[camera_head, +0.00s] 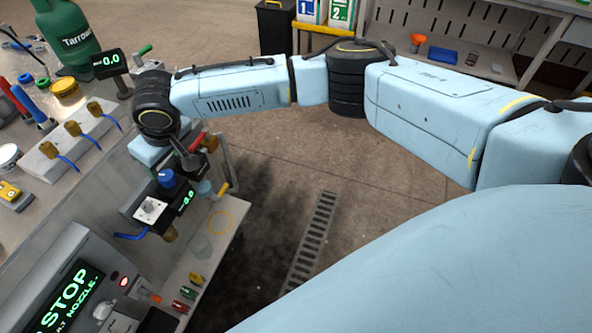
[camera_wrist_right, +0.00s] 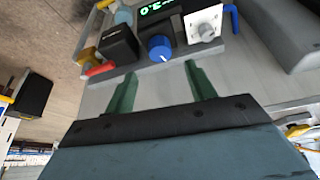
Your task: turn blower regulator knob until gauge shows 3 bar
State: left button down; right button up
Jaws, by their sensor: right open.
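The blue regulator knob (camera_head: 166,178) sits on a dark panel on the bench at the left. In the right wrist view the blue knob (camera_wrist_right: 160,48) lies just beyond and between my fingertips, with no clear contact. My right gripper (camera_wrist_right: 160,72) has its two green fingers spread, with nothing between them. In the head view my right gripper (camera_head: 187,160) is close above the knob, its fingers hard to make out. A small green-digit gauge display (camera_head: 187,201) beside the knob appears to read 3.0; it shows upside down in the wrist view (camera_wrist_right: 158,8). My left gripper is out of view.
A white plate with a grey dial (camera_head: 150,209) is beside the knob. A red handle (camera_wrist_right: 100,69) and a black box (camera_wrist_right: 119,41) are on its other side. Another display (camera_head: 108,59) reads 0.0. A STOP screen (camera_head: 70,297) stands nearer. Floor right of the bench is open.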

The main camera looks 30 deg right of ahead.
jog(key=v, duration=0.6)
jog(key=s+d+f+m+t+y+p, duration=0.1)
jog(key=s+f+p, duration=0.15)
jog(key=f, duration=0.75)
jog(key=s+d+f+m+y+p, duration=0.1)
jog(key=d+f+m+p, duration=0.15)
jog(key=f, duration=0.65)
jog(key=s+d+f+h+p, duration=0.1)
jog(key=s+d+f, duration=0.4)
jog(key=s+f, duration=0.3)
jog(key=s+d+f+g+h+p, duration=0.1)
jog(key=s+d+f+p, duration=0.1)
jog(key=s+d+f, duration=0.4)
jog(key=s+f, duration=0.3)
jog(key=s, duration=0.2)
jog(key=shift+d+f+h, duration=0.3)
jog(key=shift+d+f, duration=0.05)
jog(key=shift+s, duration=0.1)
